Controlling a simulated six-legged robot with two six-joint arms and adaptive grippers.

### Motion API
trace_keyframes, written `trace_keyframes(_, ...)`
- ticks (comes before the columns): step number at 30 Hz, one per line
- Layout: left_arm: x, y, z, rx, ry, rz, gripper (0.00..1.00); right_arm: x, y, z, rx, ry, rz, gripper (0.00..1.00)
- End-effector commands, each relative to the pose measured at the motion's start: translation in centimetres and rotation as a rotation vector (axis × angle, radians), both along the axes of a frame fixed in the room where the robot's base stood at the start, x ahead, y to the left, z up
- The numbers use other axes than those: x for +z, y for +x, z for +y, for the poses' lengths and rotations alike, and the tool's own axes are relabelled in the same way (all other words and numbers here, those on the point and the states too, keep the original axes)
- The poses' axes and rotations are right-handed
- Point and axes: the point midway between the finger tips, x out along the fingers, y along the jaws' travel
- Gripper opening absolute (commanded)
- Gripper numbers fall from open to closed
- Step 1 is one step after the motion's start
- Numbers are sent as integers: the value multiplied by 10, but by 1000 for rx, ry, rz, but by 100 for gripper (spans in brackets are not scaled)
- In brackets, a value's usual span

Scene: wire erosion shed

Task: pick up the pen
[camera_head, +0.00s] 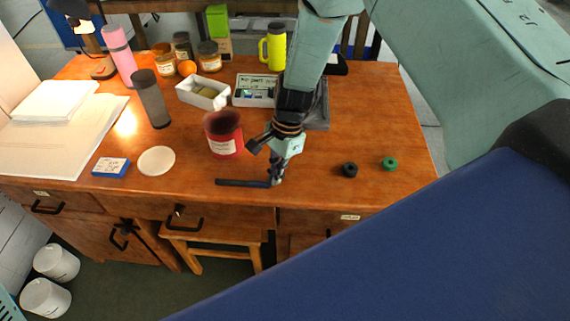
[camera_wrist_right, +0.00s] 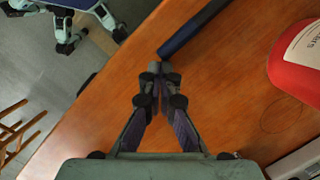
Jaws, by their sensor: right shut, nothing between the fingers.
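The pen (camera_head: 240,183) is a dark stick lying flat on the wooden desk near its front edge. In the right wrist view the pen (camera_wrist_right: 194,28) is dark blue and runs from just beyond my fingertips up to the top edge. My right gripper (camera_head: 276,180) points down at the pen's right end. In the wrist view the right gripper (camera_wrist_right: 160,68) has its fingertips together, with nothing between them, close to the pen's near end. I cannot tell whether they touch it. My left gripper is not in view.
A red labelled container (camera_head: 223,145) stands behind the pen. A white disc (camera_head: 157,161) and a blue-and-white box (camera_head: 111,168) lie left. A black ring (camera_head: 349,170) and a green ring (camera_head: 389,164) lie right. A stool (camera_head: 214,236) stands below the desk front.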

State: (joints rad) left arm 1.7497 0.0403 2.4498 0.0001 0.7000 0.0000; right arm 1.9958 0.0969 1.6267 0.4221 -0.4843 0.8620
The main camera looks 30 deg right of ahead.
Motion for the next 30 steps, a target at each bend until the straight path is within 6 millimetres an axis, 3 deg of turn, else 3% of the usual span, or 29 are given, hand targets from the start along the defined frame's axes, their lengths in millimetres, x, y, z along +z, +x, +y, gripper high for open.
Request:
trace_keyframes(16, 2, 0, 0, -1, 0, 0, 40, 0, 1, -1, -1, 0, -2, 0)
trace_keyframes(30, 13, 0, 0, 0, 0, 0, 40, 2, -3, -15, 1, -1, -1, 0)
